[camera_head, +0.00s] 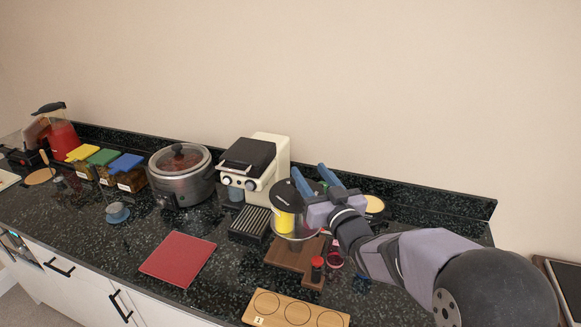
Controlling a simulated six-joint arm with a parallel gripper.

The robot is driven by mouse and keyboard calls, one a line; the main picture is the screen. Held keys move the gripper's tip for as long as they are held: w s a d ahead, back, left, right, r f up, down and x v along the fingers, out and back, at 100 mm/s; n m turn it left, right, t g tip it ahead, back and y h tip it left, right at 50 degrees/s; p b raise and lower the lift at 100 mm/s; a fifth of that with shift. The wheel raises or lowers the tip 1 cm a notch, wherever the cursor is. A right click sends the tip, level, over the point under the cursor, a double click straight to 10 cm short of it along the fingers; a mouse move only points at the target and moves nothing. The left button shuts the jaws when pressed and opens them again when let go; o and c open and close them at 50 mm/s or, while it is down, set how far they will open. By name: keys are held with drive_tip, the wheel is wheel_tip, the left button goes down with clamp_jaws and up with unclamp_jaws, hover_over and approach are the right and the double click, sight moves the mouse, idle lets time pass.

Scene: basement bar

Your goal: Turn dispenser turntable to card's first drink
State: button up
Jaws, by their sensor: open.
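A dispenser with a black top and a yellow section (284,222) stands at the right of the counter, partly hidden by my gripper. A clear rounded part shows at its lower right; I cannot tell how its turntable is set. My gripper (309,168) is open, its two blue fingers apart beside and above the dispenser's right side. I see nothing between them, and cannot tell whether they touch the dispenser. A wooden board with three round marks (298,312) lies at the front edge, with a small pale label (258,321) on its left. No drink card is clearly readable.
A wooden stand (288,257), a dark slatted tray (249,224) and a small red-and-black jar (317,268) crowd the dispenser. A cream coffee machine (268,165) and a lidded pot (182,178) stand behind left. A red mat (178,258) lies bare on the counter.

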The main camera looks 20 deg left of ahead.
sight(302, 200)
drive_tip(key=shift+s+a+f+n+g, duration=0.25)
drive_tip(key=shift+s+a+f+n, duration=0.15)
drive_tip(key=shift+a+f, duration=0.15)
drive_tip(key=shift+s+a+f+n+g, duration=0.25)
drive_tip(key=shift+s+a+f+n, duration=0.15)
drive_tip(key=shift+f, duration=0.25)
drive_tip(key=shift+p+x, duration=2.05)
drive_tip(key=shift+x, duration=1.65)
clamp_jaws()
